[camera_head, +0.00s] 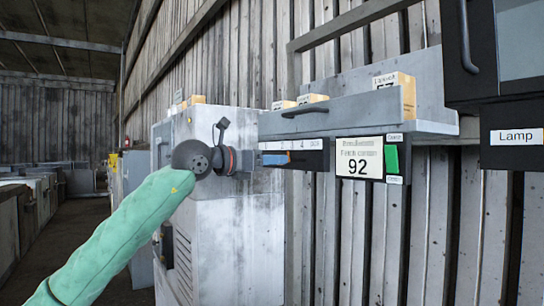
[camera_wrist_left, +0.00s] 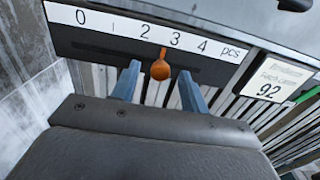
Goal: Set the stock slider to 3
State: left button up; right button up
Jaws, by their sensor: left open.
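The stock slider's scale (camera_wrist_left: 145,31) is a white strip on a dark bar, reading 0 to 4 and "pcs" in the left wrist view. It also shows in the head view (camera_head: 297,144). The orange slider knob (camera_wrist_left: 160,70) has its stem below the stretch between 2 and 3, nearer 3. My left gripper (camera_wrist_left: 159,76) is open, with one blue finger on each side of the knob. I see gaps between knob and fingers. In the head view, my left gripper (camera_head: 283,158) is small at the bar and partly hidden. My right gripper is out of view.
A display panel (camera_head: 359,159) reading 92 with a green button (camera_head: 391,159) is right of the slider. A grey shelf (camera_head: 340,110) holding small boxes is above. A dark cabinet labelled Lamp (camera_head: 516,137) is at far right. A grey metal cabinet (camera_head: 235,240) stands left of the panel.

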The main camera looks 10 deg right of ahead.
pick_arm(q)
jog(key=shift+w+d, duration=0.1)
jog(key=shift+d, duration=0.25)
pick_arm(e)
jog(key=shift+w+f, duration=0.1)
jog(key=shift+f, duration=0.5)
pick_arm(q)
grip_shut()
jog(key=shift+s+d+b, duration=0.2)
jog(key=shift+s+b, duration=0.35)
jog(key=shift+b, duration=0.6)
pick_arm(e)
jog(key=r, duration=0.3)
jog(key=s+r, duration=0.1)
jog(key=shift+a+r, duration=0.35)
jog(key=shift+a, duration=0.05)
pick_arm(q)
grip_release()
